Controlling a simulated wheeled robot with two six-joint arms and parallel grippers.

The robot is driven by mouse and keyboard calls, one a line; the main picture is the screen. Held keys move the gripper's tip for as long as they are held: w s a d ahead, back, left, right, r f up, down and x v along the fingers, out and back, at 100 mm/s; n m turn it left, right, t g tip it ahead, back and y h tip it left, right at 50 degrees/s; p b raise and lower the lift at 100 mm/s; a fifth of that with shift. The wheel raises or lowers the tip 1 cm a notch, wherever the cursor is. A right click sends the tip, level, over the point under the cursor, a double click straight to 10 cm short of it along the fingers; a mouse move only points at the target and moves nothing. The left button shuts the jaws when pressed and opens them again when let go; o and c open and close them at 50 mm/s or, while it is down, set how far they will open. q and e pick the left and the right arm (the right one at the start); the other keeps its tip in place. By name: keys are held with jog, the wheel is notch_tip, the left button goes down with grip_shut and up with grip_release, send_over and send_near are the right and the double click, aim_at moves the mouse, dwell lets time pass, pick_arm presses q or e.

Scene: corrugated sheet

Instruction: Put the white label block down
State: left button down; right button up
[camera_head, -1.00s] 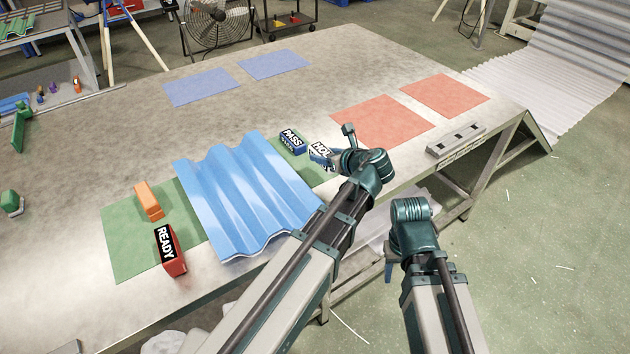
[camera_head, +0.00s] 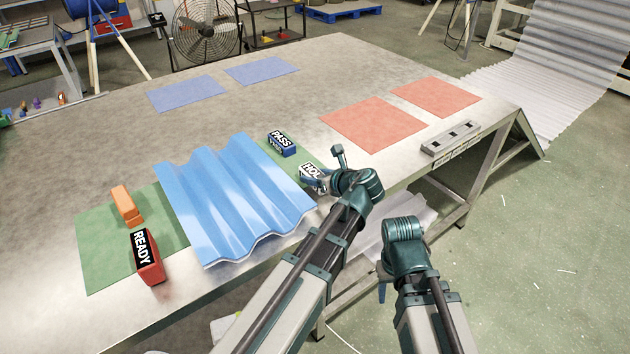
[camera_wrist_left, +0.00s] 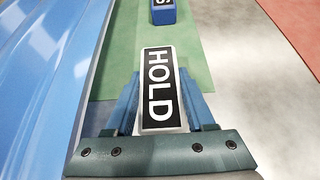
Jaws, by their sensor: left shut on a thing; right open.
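The white label block (camera_head: 311,173), its black face reading HOLD, is held by my left gripper (camera_head: 318,183), which is shut on it. In the left wrist view the block (camera_wrist_left: 158,88) sits between the blue fingers, label facing the camera, over the green mat's near end. I cannot tell whether it touches the surface. It is just right of the blue corrugated sheet (camera_head: 232,195). My right gripper (camera_head: 383,292) hangs off the table's near edge, mostly hidden by its wrist, open and holding nothing visible.
A blue PASS block (camera_head: 281,143) stands on the green mat (camera_head: 92,235) behind the HOLD block. An orange block (camera_head: 126,205) and a red READY block (camera_head: 147,257) stand left of the sheet. Red mats (camera_head: 372,124) and a slotted grey bar (camera_head: 451,138) lie to the right.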

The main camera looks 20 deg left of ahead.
pick_arm(q)
jog(key=shift+f, duration=0.15)
jog(key=shift+c, duration=1.3)
grip_release()
jog(key=shift+r, duration=0.2)
